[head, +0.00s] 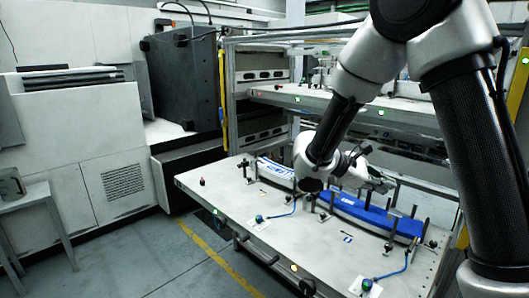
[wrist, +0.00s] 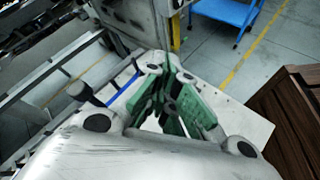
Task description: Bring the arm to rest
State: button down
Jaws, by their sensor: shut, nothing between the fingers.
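My arm reaches in from the upper right of the head view and bends down over the pull-out table (head: 225,190). My gripper (head: 385,183) is over the table's back right, near a blue label stack (head: 365,213) held between dark posts. I cannot tell the exact gap between them. In the wrist view my gripper (wrist: 172,108) has its green-padded fingers drawn together, with nothing seen between them. A second label stack (head: 275,172), white and blue, lies left of my forearm. The arm hides part of the table between the two stacks.
A shelf (head: 340,104) stands above and behind the table. A dark cabinet (head: 182,80) stands at the left, and a grey stool (head: 35,210) at the far left. The floor (head: 150,250) in front is clear. The wrist view shows a blue cart (wrist: 228,12) and a brown wooden cabinet (wrist: 290,120).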

jog(key=s+d+r+m+t+y, duration=0.1)
jog(key=s+r+m+y, duration=0.2)
jog(key=s, duration=0.4)
jog(key=s+d+r+m+t+y, duration=0.1)
jog(key=s+r+m+y, duration=0.2)
jog(key=s+m+y, duration=0.2)
jog(key=s+d+r+m+t+y, duration=0.1)
jog(key=s+r+m+y, duration=0.2)
jog(key=s, duration=0.7)
jog(key=shift+d+m+t+y, duration=0.2)
jog(key=shift+m+t+y, duration=0.2)
jog(key=shift+m+y, duration=0.6)
jog(key=shift+s, duration=0.1)
